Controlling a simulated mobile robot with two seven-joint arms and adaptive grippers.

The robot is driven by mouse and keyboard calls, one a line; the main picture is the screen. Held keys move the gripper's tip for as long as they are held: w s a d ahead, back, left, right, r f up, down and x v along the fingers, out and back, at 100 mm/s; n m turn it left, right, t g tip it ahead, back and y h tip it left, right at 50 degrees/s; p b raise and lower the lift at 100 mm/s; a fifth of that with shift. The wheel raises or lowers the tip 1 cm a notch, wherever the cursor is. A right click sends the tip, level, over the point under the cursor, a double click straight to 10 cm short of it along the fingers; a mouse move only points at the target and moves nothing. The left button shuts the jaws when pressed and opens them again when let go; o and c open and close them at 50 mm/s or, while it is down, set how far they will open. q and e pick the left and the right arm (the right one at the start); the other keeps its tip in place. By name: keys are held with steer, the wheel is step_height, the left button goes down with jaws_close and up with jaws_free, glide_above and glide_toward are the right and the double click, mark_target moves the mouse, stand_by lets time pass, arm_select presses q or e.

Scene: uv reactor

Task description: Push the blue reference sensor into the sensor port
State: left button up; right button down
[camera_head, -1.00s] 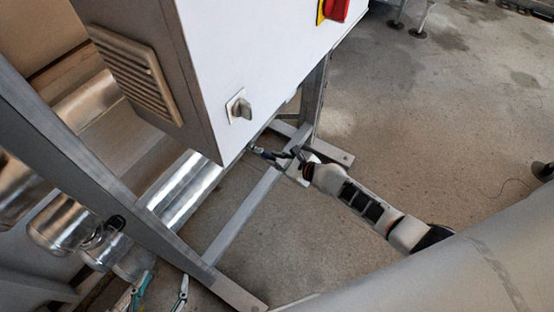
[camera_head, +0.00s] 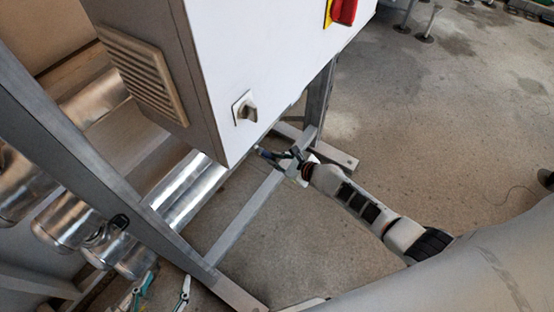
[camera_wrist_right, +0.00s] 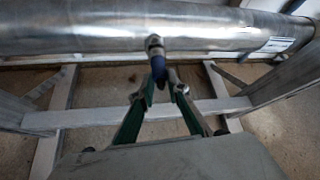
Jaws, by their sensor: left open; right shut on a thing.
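The blue reference sensor (camera_wrist_right: 158,67) is at the tips of my right gripper (camera_wrist_right: 164,86), which is shut on it. The sensor points away from the gripper towards a steel pipe (camera_wrist_right: 95,35). A round metal piece (camera_wrist_right: 154,43) is at its far end, in front of the pipe; I cannot tell whether this is the sensor's tip or the sensor port. In the head view the sensor (camera_head: 267,154) and right gripper (camera_head: 289,158) are just below the cabinet's lower corner. My left gripper (camera_head: 165,284) is open and empty at the bottom left.
A white cabinet (camera_head: 265,60) with a grey rotary switch (camera_head: 244,108) and a red knob (camera_head: 343,11) hangs above the right gripper. A metal frame (camera_head: 240,222) stands below it. Steel pipes (camera_head: 180,190) lie to the left.

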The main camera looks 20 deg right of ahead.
steer(key=shift+w+a, duration=0.25)
stand_by(0.3)
steer(key=c, duration=1.9)
jaws_free()
steer(key=shift+s, duration=0.1)
steer(key=v, duration=1.2)
steer(key=shift+r, duration=0.1)
